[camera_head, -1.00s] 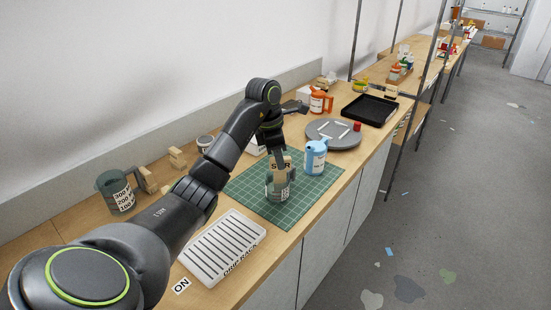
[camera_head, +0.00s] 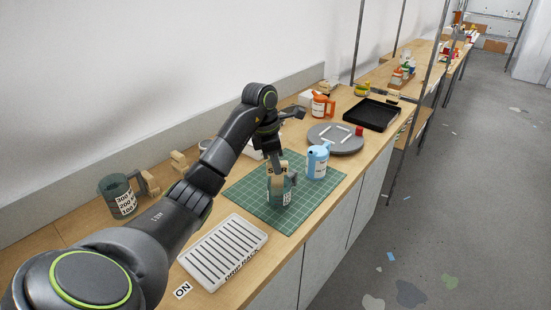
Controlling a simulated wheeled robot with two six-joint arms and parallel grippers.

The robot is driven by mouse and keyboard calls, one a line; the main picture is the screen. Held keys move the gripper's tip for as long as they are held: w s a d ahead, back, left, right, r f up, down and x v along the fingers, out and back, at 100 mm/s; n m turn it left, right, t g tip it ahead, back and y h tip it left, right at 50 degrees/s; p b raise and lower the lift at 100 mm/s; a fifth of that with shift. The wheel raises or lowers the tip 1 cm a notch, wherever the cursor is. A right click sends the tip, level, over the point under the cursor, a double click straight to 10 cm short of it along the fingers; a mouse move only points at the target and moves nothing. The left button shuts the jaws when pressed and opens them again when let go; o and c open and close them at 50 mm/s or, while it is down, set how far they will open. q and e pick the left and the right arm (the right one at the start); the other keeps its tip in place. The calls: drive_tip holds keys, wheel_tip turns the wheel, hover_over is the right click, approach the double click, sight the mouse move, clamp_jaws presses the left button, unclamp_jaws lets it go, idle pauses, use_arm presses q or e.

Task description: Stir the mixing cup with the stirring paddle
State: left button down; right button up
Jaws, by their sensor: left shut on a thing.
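The mixing cup (camera_head: 289,197), a grey-green see-through cup with a white number label and a handle, stands on the green cutting mat (camera_head: 246,193). My left gripper (camera_head: 276,158) is above the cup, pointing down, shut on the wooden stirring paddle (camera_head: 278,184). The paddle's upper part carries dark lettering, partly covered by the gripper. Its lower part reaches down into the cup, roughly upright; its tip is hidden. My right gripper is not in view.
A light-blue jug (camera_head: 317,162) stands close to the right of the cup. The white drip rack (camera_head: 222,252) lies in front of the mat. Behind are a grey round turntable (camera_head: 345,147), a black tray (camera_head: 371,113) and an orange mug (camera_head: 322,106). Another measuring jug (camera_head: 117,196) stands at left.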

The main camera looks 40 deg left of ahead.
use_arm(q)
drive_tip(key=shift+d, duration=0.25)
drive_tip(key=shift+w+a+b, duration=0.2)
drive_tip(key=shift+w+b, duration=0.1)
drive_tip(key=shift+w, duration=0.15)
wheel_tip(320, 180, up, 9)
drive_tip(key=p, duration=0.8)
drive_tip(key=shift+f+p, duration=0.1)
drive_tip(key=shift+p, duration=0.25)
wheel_tip(320, 180, up, 5)
drive_tip(key=p, duration=0.5)
idle(0.4)
